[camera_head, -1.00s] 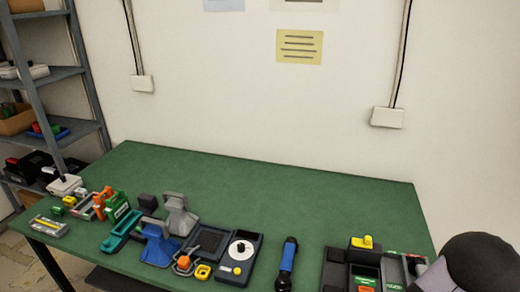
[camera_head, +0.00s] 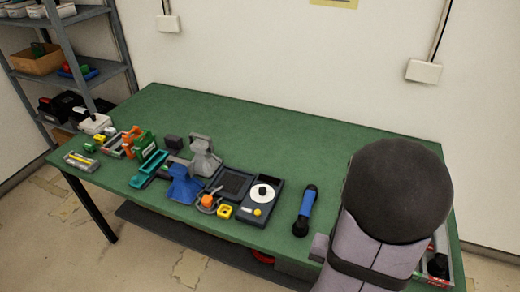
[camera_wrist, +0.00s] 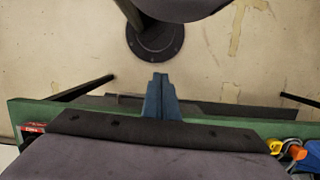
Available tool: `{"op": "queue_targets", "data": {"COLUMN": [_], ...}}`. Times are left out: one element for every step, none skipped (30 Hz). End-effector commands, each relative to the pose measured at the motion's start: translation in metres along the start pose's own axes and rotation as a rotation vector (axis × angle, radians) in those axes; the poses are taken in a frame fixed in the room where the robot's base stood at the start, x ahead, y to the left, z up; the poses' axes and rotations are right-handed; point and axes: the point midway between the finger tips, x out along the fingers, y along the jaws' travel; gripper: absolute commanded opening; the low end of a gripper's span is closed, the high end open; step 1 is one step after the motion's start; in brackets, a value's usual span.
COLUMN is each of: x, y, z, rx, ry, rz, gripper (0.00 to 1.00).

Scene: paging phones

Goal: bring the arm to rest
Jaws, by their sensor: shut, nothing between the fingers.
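My gripper (camera_wrist: 160,80) shows in the wrist view as two blue-grey fingers closed together, with nothing between them. It points over the floor (camera_wrist: 225,70) beside the green table edge (camera_wrist: 20,115). In the head view my grey and black arm covers the right end of the green table (camera_head: 285,135), and my gripper is hidden there.
On the table, left to middle, are a blue stand (camera_head: 184,188), a grey stand (camera_head: 204,158), a device with a white dial (camera_head: 262,193) and a blue-black flashlight (camera_head: 305,212). A tray (camera_head: 443,240) is partly hidden by my arm. The table's back is clear.

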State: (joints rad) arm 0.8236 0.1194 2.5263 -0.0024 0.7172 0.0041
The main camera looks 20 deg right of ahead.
Motion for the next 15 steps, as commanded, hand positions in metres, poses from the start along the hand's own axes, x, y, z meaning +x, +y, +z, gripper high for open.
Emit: {"op": "queue_targets", "data": {"x": [-0.005, -0.009, -0.012, -0.015, -0.018, -0.022, -0.025, -0.028, -0.031, -0.034, -0.035, -0.037, -0.039, -0.04, -0.04], "y": [-0.016, -0.025, -0.036, -0.045, -0.054, -0.066, -0.075, -0.084, -0.096, -0.104, -0.112, -0.122, -0.128, -0.134, -0.141], "z": [0.001, 0.002, 0.003, 0.004, 0.005, 0.007, 0.008, 0.009, 0.012, 0.014, 0.017, 0.021, 0.024, 0.028, 0.032], "rx": [-0.089, -0.132, -0.19, -0.233, -0.277, -0.335, -0.379, -0.421, -0.475, -0.514, -0.552, -0.598, -0.63, -0.66, -0.696], "ry": [0.025, 0.039, 0.057, 0.071, 0.086, 0.105, 0.121, 0.137, 0.155, 0.167, 0.178, 0.19, 0.198, 0.203, 0.209], "rz": [0.021, 0.028, 0.038, 0.045, 0.051, 0.058, 0.062, 0.065, 0.068, 0.071, 0.072, 0.074, 0.076, 0.077, 0.079], "gripper": [0.0, 0.0, 0.0, 0.0, 0.0, 0.0, 0.0, 0.0, 0.0, 0.0, 0.0, 0.0, 0.0, 0.0, 0.0]}}
